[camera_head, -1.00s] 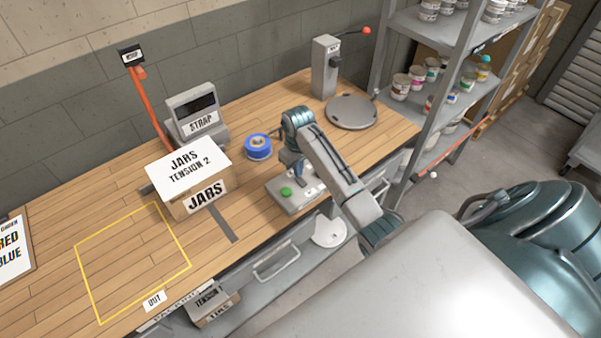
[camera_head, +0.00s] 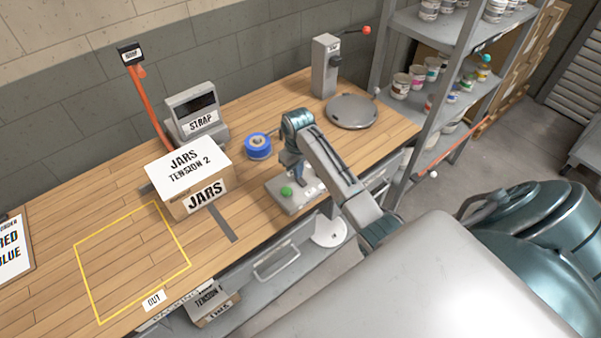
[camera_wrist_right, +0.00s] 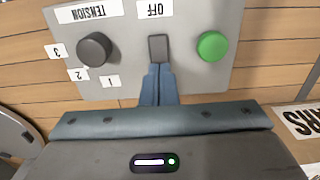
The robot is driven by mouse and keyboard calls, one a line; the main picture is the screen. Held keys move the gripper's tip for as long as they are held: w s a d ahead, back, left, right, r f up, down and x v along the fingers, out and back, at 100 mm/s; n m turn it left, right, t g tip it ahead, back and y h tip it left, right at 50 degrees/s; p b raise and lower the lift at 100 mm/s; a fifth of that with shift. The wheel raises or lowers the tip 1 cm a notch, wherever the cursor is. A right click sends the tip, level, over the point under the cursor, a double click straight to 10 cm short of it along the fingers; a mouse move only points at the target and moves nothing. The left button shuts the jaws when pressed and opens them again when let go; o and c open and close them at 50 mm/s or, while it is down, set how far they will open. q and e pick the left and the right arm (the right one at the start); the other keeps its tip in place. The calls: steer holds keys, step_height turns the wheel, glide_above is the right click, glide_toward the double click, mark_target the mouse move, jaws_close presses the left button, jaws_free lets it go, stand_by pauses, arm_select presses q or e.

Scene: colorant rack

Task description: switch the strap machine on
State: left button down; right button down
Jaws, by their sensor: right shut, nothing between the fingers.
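The strap machine's display unit (camera_head: 196,112), with a STRAP label, stands at the back of the wooden bench. Its grey control panel (camera_head: 283,205) lies near the front edge, partly hidden by my right arm. In the right wrist view the panel carries a dark switch (camera_wrist_right: 158,48) with an OFF label beside it, a black TENSION knob (camera_wrist_right: 94,50) and a green button (camera_wrist_right: 212,46). My right gripper (camera_wrist_right: 158,72) is shut and empty, its fingertips at the switch's near end. I cannot tell whether they touch it. The left gripper is not in view.
A JARS box (camera_head: 190,182) marked TENSION 2 sits on the bench left of the panel. A blue tape roll (camera_head: 257,146) lies behind the panel. A round grey plate (camera_head: 352,111) is at the back right. The yellow OUT outline (camera_head: 140,313) is empty.

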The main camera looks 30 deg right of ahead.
steer(key=shift+f, duration=0.5)
steer(key=shift+r+p, duration=0.7)
steer(key=shift+r, duration=2.9)
